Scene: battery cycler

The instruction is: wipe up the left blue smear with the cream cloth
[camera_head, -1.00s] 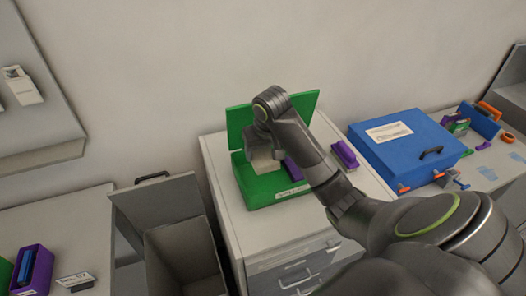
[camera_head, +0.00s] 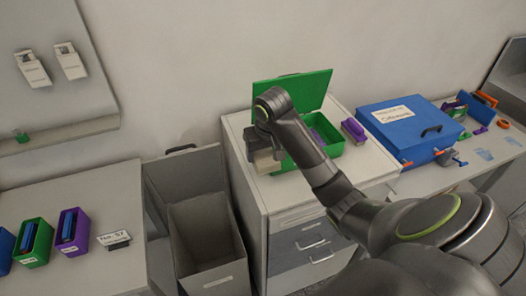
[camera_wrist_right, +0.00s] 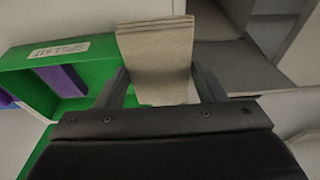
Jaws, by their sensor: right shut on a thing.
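The cream cloth (camera_head: 266,163) is held in my right gripper (camera_head: 262,148), beside the left end of the open green box on the drawer cabinet. In the right wrist view, the folded cloth (camera_wrist_right: 158,58) stands out between the two fingers of my right gripper (camera_wrist_right: 160,88). Two pale blue smears lie on the right-hand bench: the left blue smear (camera_head: 483,154) and another smear (camera_head: 513,142) to its right. My right gripper is far from both. My left gripper is not in view.
The green box (camera_head: 301,161), lid up, holds purple things. A purple block (camera_head: 353,130) lies beside it. A closed blue case (camera_head: 409,130) stands between the cabinet and the smears, with orange-tipped tools by it. A grey open bin (camera_head: 204,225) stands left of the cabinet.

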